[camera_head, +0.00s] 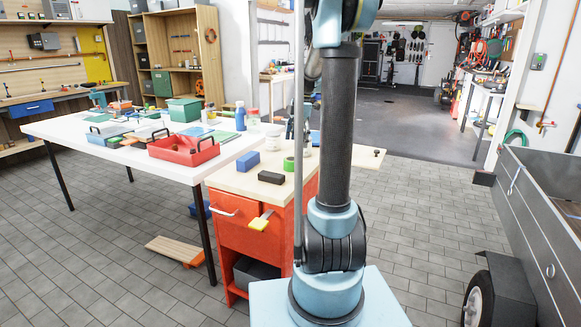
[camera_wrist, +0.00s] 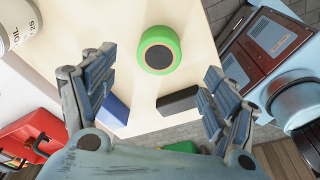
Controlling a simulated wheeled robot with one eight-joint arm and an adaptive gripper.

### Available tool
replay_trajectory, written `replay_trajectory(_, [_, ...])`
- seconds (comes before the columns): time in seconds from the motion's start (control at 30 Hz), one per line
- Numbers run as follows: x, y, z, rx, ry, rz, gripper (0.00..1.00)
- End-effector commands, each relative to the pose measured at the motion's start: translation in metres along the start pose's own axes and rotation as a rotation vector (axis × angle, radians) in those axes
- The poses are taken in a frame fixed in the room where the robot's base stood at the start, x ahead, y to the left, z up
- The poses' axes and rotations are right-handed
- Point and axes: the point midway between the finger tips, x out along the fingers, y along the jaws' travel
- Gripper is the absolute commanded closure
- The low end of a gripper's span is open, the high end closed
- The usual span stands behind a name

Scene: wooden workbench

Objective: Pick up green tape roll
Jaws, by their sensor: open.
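The green tape roll (camera_wrist: 169,33) lies flat on the wooden worktop (camera_wrist: 130,20), its dark core facing the wrist camera. In the head view the roll (camera_head: 289,164) is small, near the back right of the red cart's wooden top (camera_head: 235,181). My gripper (camera_wrist: 157,66) is open and empty in the wrist view. Its two fingers are spread wide, one on each side of the picture, and the roll shows between and a little beyond the tips. The gap to the roll is hard to judge. In the head view my arm hides most of the gripper.
A black block (camera_wrist: 178,101) and a blue block (camera_wrist: 115,112) lie near the roll, close to the fingers in the picture. A white can (camera_wrist: 18,28) stands at upper left. A red tray (camera_head: 184,150) is on the white table (camera_head: 70,130) left of the cart.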

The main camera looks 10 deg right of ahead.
Motion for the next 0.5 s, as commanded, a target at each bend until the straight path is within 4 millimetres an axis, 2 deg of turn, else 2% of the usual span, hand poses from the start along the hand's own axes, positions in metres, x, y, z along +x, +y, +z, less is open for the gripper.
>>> replay_trajectory(0.2, [0.031,0.000,0.000,0.001,0.000,0.000,0.21])
replay_trajectory(0.5, [0.050,0.001,-0.002,0.001,0.000,0.000,0.21])
